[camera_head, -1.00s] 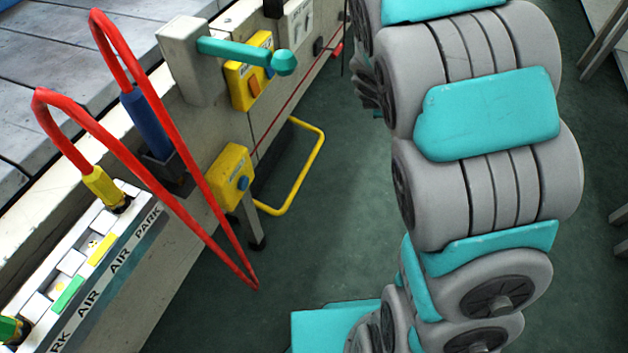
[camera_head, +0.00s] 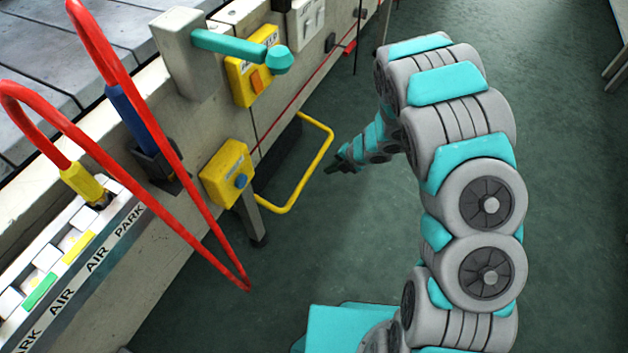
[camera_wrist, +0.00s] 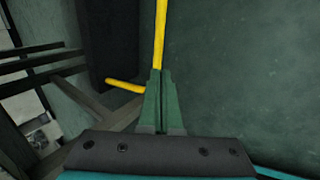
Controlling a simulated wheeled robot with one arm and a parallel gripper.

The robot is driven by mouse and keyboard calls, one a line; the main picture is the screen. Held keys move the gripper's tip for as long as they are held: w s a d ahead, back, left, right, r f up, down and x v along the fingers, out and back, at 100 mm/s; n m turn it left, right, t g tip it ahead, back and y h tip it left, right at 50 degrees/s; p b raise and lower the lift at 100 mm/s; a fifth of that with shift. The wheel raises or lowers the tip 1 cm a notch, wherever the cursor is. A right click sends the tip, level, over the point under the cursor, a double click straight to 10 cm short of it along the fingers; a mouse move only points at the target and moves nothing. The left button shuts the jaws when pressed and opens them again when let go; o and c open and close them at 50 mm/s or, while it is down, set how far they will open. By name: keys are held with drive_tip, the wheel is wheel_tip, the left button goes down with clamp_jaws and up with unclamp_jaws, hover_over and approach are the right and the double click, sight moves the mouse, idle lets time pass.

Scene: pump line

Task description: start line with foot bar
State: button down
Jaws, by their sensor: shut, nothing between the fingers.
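The foot bar (camera_head: 311,175) is a yellow bent loop standing out low from the side of the line, just above the green floor. My gripper (camera_head: 331,168) is low, just right of the bar's outer rail, and its fingers are closed and empty. In the wrist view my gripper's fingertips (camera_wrist: 160,73) line up with the yellow foot bar (camera_wrist: 161,35), which runs up the picture from them. Another piece of the bar shows left of the fingers. I cannot tell whether the fingertips touch the bar.
A yellow box with a blue button (camera_head: 226,174) stands left of the bar. A teal lever (camera_head: 240,46) and a yellow box with an orange button (camera_head: 252,66) are above. A red hose (camera_head: 128,180) hangs at left.

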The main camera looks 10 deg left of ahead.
sight(304, 184)
drive_tip(key=shift+a+f, duration=0.1)
drive_tip(key=shift+a, duration=0.05)
drive_tip(key=x, duration=1.4)
drive_tip(key=shift+s, duration=0.15)
idle(0.3)
drive_tip(key=f+y+b, duration=0.1)
drive_tip(key=f+b, duration=0.1)
drive_tip(key=b, duration=0.2)
drive_tip(key=f+y+b, duration=0.1)
drive_tip(key=f+b, duration=0.2)
drive_tip(key=b, duration=0.2)
drive_tip(key=shift+a+t+b, duration=0.2)
drive_tip(key=shift+t+b, duration=0.1)
drive_tip(key=shift+t, duration=0.1)
drive_tip(key=shift+y+b, duration=0.4)
drive_tip(key=shift+b, duration=0.05)
drive_tip(key=shift+w+a, duration=0.15)
drive_tip(key=shift+w, duration=0.05)
